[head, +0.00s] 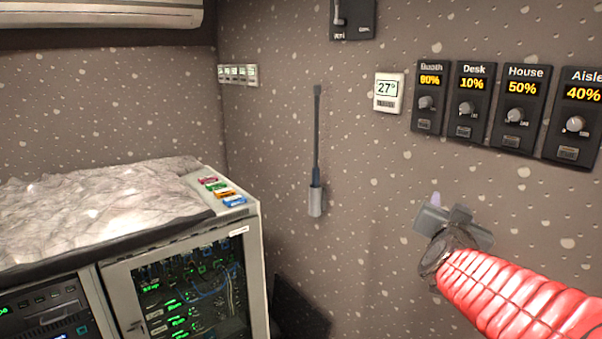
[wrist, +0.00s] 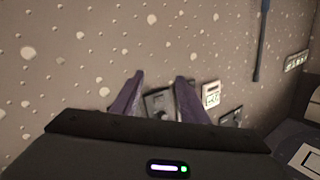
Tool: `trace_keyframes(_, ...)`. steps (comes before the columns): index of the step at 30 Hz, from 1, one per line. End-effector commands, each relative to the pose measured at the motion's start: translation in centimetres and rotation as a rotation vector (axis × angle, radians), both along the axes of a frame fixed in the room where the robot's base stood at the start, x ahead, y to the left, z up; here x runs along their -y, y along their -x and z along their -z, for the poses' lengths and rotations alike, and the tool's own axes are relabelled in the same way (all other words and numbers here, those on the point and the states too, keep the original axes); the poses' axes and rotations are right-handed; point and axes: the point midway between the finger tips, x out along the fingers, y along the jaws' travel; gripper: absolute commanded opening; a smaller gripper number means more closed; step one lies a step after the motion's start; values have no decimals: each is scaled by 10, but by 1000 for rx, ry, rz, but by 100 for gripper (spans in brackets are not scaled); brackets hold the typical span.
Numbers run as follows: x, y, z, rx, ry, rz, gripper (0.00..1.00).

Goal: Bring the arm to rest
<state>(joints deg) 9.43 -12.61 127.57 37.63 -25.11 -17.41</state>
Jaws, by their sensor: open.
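My arm, in a red ribbed sleeve, reaches in from the lower right of the head view. My gripper (head: 440,206) is in front of the wall, below the row of dimmers and apart from them. In the wrist view its two purple fingers stand apart with nothing held between them (wrist: 160,86). A dark panel (wrist: 158,102) shows behind the fingers in the wrist view; I cannot tell which.
A white thermostat (head: 388,92) reading 27° is left of the dimmers. A dark rod (head: 316,140) hangs on the wall. A rack cabinet (head: 258,262) with a crumpled cover (head: 100,208) and coloured tags stands at left. A switch box (head: 352,18) is high up. The wall around my gripper is bare.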

Motion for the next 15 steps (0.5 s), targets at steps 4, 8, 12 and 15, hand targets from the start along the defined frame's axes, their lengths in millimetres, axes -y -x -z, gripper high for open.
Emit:
trace_keyframes(4,-37,6,33,-129,-43,-131,41)
trace_keyframes(8,-68,20,62,-253,-77,-234,41)
trace_keyframes(12,-97,46,93,-396,-102,-330,41)
trace_keyframes(15,-116,70,115,-504,-115,-387,41)
